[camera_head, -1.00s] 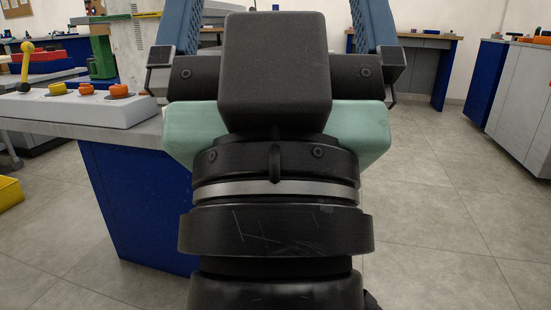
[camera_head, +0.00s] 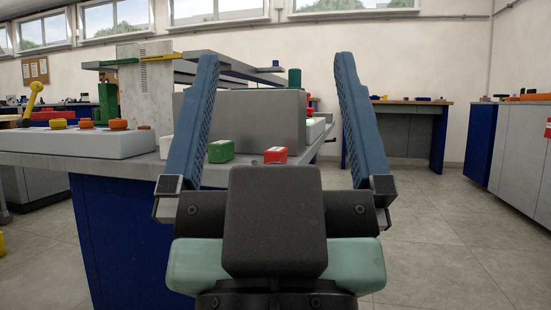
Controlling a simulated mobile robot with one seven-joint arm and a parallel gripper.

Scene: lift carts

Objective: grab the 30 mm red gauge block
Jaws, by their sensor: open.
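In the picture both blocks appear between the fingers, low near the palm. Nothing is held. The gripper's dark body covers the bench edge below the red block.
A grey box-like panel (camera_head: 255,118) stands behind the blocks. A pale control box (camera_head: 75,144) with orange and yellow knobs and a yellow lever (camera_head: 34,100) is at left. A pale upright column (camera_head: 146,88) stands behind it. Floor at right (camera_head: 450,230) is clear.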

